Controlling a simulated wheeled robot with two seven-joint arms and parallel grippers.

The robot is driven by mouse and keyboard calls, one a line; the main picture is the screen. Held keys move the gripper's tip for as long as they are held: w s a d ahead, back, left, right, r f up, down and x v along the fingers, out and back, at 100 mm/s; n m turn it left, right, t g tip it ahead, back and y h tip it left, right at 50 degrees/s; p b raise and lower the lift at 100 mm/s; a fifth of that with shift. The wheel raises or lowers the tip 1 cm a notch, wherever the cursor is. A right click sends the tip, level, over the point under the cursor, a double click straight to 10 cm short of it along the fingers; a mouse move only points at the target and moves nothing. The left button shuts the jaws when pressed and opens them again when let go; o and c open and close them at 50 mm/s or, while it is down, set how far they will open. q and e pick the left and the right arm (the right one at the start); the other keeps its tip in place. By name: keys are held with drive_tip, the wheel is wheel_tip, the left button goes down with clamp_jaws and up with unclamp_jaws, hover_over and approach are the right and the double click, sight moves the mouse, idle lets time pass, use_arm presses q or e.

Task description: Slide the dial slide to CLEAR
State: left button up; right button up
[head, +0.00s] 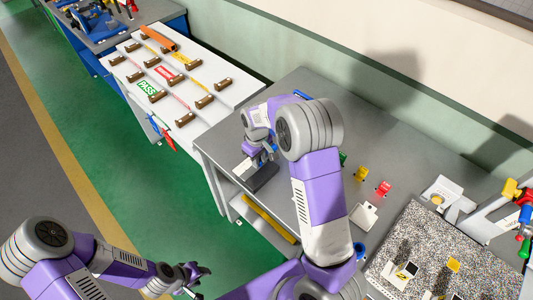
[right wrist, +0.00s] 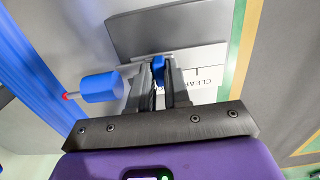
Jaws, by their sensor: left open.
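The dial slide's small blue knob (right wrist: 158,68) sits at the tips of my right gripper (right wrist: 159,72), between its two fingers, which look closed on it. A white label reading CLEAR (right wrist: 207,80) lies just right of the fingers on the pale plate. In the head view my right gripper (head: 262,153) is low over a dark block on the grey bench; my arm partly hides that spot, and the slide is too small to make out there. My left gripper (head: 194,279) is open and empty at the lower left, away from the bench.
A blue cylinder with a red tip (right wrist: 101,88) is close left of my right fingers. On the grey bench (head: 310,82) stand yellow (head: 361,173) and red (head: 384,188) pieces and a speckled granite plate (head: 440,232). A white table (head: 215,70) with brown-ended parts is at the left.

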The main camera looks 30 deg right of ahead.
clamp_jaws()
